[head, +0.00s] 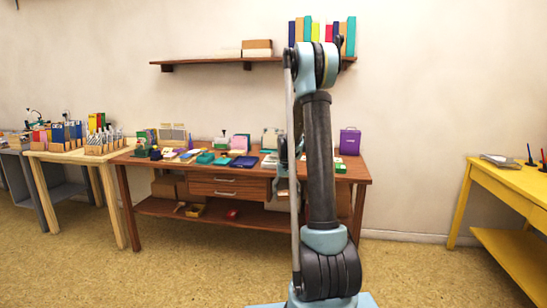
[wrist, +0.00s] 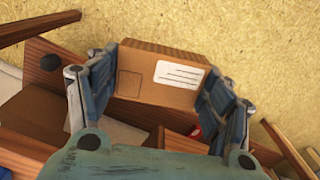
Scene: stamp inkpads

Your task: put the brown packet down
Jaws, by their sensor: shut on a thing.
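The brown packet (wrist: 140,88) is a cardboard-coloured box with a white lined label on its face. In the wrist view my gripper (wrist: 161,64) has one finger on each side of it and is shut on it. The packet is tilted slightly in the picture, and speckled floor shows beyond it. In the head view my own arm stands in front of the wooden table's right part, and I cannot make out the packet there.
The wooden table (head: 345,169) carries many stationery items, including a purple box (head: 350,141) at its right end. Drawers (head: 230,187) and a lower shelf (head: 160,208) are beneath. A yellow table (head: 500,182) stands right. A wall shelf (head: 205,61) hangs above. Floor in front is clear.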

